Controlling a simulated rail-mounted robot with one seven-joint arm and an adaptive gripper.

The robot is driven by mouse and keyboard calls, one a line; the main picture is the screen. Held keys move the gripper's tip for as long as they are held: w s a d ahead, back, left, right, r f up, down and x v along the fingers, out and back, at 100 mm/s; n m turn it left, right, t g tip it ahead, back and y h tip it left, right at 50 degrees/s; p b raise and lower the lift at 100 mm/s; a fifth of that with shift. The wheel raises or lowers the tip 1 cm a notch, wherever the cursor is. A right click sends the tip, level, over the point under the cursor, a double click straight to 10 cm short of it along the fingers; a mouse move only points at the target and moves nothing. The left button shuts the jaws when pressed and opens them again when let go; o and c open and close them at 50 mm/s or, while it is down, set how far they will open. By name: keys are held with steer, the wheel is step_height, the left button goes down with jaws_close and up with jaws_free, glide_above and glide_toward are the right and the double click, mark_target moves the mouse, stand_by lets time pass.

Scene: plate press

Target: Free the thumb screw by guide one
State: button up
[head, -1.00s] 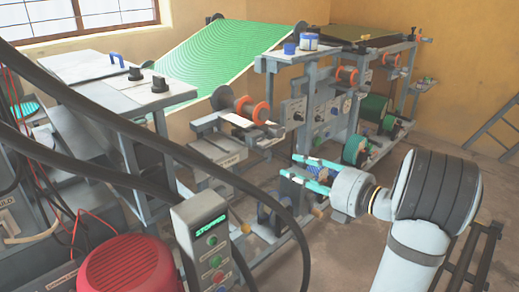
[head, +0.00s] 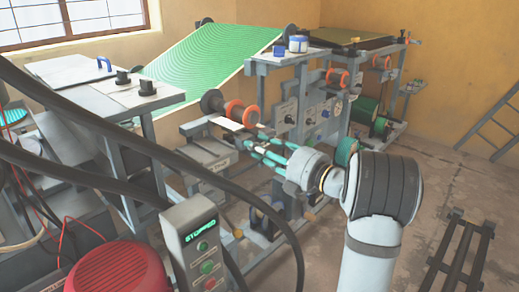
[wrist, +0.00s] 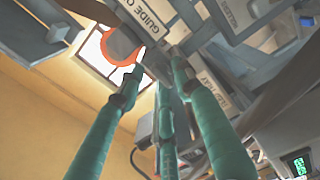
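In the wrist view the guide one label plate (wrist: 143,14), cut off after "GUIDE O", sits at the top centre. An orange-rimmed roller end (wrist: 121,47) hangs just left of it. I cannot pick out the thumb screw for certain in either view. My gripper (head: 258,147), with three teal fingers, points left towards the press's front frame, below and right of the orange-flanged roller (head: 236,110). The gripper is open.
A control box (head: 197,240) reading "STOPPED" and a red motor cover (head: 118,268) stand in front, with thick dark cables (head: 130,140) crossing the view. Other rollers and frames stand behind my gripper. Bare floor (head: 440,195) lies to the right.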

steer(key=shift+w+a, duration=0.1)
steer(key=shift+a, duration=0.05)
steer(key=shift+c, duration=0.7)
jaws_close()
